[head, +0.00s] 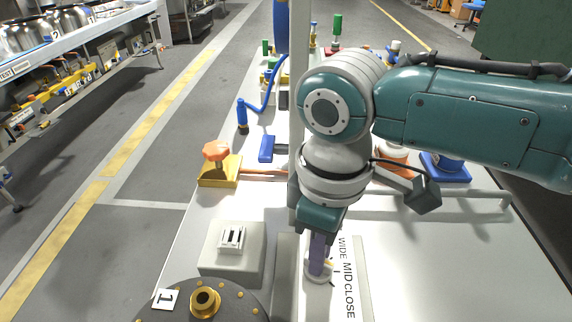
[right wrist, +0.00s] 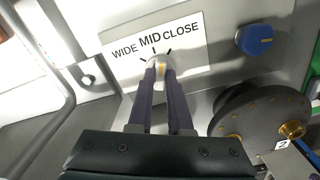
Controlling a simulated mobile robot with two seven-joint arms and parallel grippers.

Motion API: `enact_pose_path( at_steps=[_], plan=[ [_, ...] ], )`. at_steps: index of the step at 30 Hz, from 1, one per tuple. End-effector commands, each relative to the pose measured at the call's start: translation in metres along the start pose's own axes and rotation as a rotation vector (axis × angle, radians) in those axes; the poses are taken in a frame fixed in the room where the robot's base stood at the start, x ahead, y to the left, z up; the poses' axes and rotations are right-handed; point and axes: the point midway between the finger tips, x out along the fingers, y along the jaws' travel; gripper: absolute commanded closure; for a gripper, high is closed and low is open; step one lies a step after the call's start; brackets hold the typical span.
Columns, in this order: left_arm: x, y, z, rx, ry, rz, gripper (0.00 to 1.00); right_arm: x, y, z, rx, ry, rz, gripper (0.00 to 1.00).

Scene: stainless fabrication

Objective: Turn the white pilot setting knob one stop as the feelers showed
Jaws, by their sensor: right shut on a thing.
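The white pilot setting knob (head: 318,275) sits beside a white plate (head: 347,280) lettered WIDE, MID, CLOSE. In the right wrist view the knob (right wrist: 158,62) shows a small yellow-orange mark, with dark tick lines around it. My right gripper (head: 319,262) comes down onto the knob from above. Its two dark fingers (right wrist: 161,74) are shut on the knob, one on each side, and hide part of it. I cannot tell exactly which tick the mark points at. My left gripper is not in view.
A dark round flange (head: 238,296) with brass fittings and a tag 1 stands at the lower left. A white slotted block (head: 232,238) sits on a grey box. An orange knob (head: 216,151) is on a yellow base. A blue knob (right wrist: 255,39) is near the plate.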

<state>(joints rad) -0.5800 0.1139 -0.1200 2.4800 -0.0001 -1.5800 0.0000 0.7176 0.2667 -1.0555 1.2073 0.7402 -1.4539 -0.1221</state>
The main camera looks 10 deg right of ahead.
Motion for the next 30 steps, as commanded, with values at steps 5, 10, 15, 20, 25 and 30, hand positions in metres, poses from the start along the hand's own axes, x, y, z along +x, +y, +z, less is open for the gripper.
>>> enact_pose_path(
  at_steps=[5, 10, 15, 20, 25, 30],
  plan=[
    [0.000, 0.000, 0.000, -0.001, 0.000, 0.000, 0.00, 0.000, 0.000, 0.000, 0.003, 0.000, -0.001, 1.00],
    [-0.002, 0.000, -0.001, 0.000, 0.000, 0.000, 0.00, -0.001, 0.000, 0.000, 0.018, -0.001, -0.002, 1.00],
    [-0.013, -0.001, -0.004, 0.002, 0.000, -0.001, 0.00, -0.003, -0.001, 0.000, 0.130, -0.001, -0.003, 1.00],
    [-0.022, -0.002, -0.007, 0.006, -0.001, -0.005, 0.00, -0.003, -0.001, 0.000, 0.265, -0.001, -0.002, 1.00],
    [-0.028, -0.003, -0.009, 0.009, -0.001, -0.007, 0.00, -0.002, -0.001, 0.000, 0.379, -0.001, -0.002, 1.00],
    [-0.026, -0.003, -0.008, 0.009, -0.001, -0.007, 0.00, 0.000, 0.000, 0.000, 0.384, 0.000, 0.000, 0.67]
  ],
)
